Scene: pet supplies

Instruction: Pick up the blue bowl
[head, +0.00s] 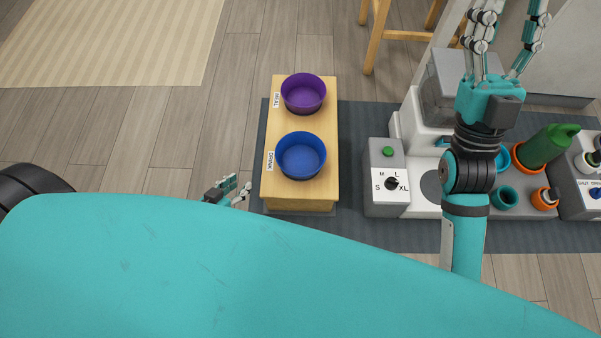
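The blue bowl (301,156) stands upright on the near half of a light wooden stand (318,198), by the DRINK label. It looks empty. My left gripper (236,188) is to the left of the stand and a little nearer than the bowl, apart from both. Its fingers look spread with nothing between them, and its rear is hidden by my teal body part. My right gripper (508,22) is at the upper right, far from the bowl. Its fingers are spread and empty, their tips close to or beyond the top edge.
A purple bowl (303,93) stands on the same stand behind the blue one, by the MEAL label. A dispenser with a dial (391,184) is to the right. The floor left of the stand is clear.

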